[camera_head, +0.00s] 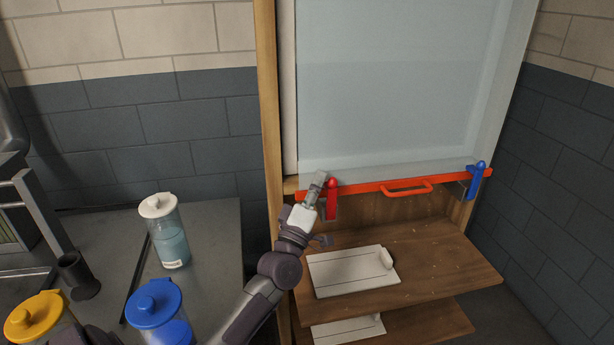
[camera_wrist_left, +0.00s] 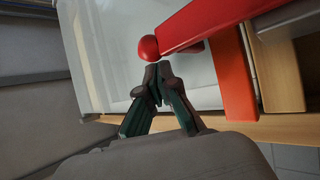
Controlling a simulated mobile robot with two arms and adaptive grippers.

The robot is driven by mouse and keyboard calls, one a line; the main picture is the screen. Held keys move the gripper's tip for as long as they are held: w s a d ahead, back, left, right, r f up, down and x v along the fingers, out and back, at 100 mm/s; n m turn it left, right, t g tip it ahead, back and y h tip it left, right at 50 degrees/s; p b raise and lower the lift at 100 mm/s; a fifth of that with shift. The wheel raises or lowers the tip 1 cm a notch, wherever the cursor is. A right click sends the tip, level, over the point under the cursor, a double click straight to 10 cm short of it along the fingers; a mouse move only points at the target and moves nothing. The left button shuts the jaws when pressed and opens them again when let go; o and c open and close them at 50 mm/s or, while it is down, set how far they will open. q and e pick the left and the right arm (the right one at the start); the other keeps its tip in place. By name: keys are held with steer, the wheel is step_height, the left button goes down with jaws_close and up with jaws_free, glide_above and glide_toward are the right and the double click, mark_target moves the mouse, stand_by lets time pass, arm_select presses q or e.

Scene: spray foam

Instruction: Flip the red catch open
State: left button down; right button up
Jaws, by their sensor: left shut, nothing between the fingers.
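The red catch (camera_head: 332,197) sits at the left end of the red-orange bar along the bottom of the glass sash. In the left wrist view the catch (camera_wrist_left: 205,28) has a round red knob at its end. My left gripper (camera_head: 319,181) is shut and empty, just left of the catch. In the left wrist view its fingertips (camera_wrist_left: 158,70) are right by the knob; I cannot tell whether they touch it. My right gripper is not in view.
A blue catch (camera_head: 477,178) is at the bar's right end, with a red handle (camera_head: 407,188) between. Below, a wooden shelf (camera_head: 440,262) holds a white board (camera_head: 340,272). Lidded containers, one white-topped (camera_head: 168,236) and one blue-topped (camera_head: 155,304), stand on the grey bench at left.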

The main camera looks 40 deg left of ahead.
arm_select(q)
steer(key=shift+d+f, duration=0.2)
stand_by(0.3)
